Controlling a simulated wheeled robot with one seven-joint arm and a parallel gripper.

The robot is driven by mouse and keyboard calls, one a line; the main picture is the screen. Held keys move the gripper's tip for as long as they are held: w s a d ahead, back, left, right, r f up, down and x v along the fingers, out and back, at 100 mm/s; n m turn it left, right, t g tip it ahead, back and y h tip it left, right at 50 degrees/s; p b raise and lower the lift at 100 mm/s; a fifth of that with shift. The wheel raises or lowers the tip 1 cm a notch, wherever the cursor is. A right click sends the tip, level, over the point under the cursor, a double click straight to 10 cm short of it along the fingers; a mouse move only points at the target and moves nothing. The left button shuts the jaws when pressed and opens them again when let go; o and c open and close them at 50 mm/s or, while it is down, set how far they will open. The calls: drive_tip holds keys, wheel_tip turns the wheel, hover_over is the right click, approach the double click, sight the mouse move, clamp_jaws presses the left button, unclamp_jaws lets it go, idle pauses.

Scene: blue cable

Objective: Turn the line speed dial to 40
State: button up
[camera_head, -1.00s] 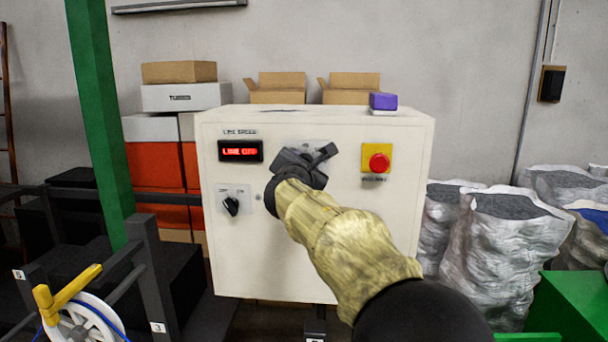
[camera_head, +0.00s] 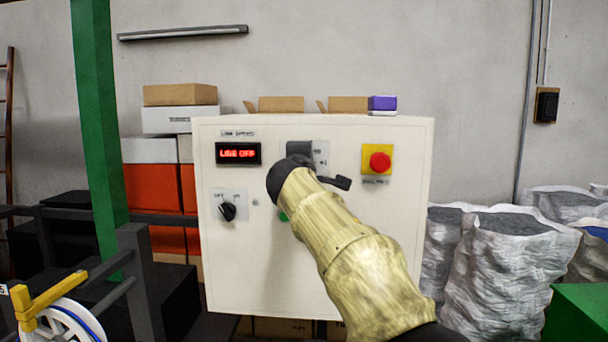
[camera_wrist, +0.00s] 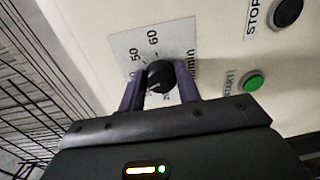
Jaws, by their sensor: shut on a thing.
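The line speed dial (camera_wrist: 160,77) is a black knob on a light scale plate (camera_wrist: 128,48) with numbers; 50 and 60 are readable in the wrist view. My gripper (camera_wrist: 160,87) has one finger on each side of the knob and is shut on it. The number at the knob's pointer is too small to read surely. In the head view my gripper and arm hide the dial. The display (camera_head: 238,154) beside it reads "LINE OFF" in red on the cream control box (camera_head: 250,270).
A green start button (camera_wrist: 252,82) and a dark stop button (camera_wrist: 287,12) sit near the dial. A red emergency button (camera_head: 380,162) is to its right and a black selector switch (camera_head: 228,211) lower left. Sacks (camera_head: 500,260) stand right of the box.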

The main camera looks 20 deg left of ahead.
drive_tip(key=shift+f+m+b, duration=0.2)
drive_tip(key=shift+m+b, duration=0.5)
drive_tip(key=shift+m, duration=0.9)
drive_tip(key=o, duration=1)
drive_tip(key=shift+r, duration=0.1)
drive_tip(key=b+v, duration=0.8)
drive_tip(key=v, duration=0.9)
drive_tip(key=shift+s+d+r, duration=0.15)
drive_tip(key=shift+d, duration=0.05)
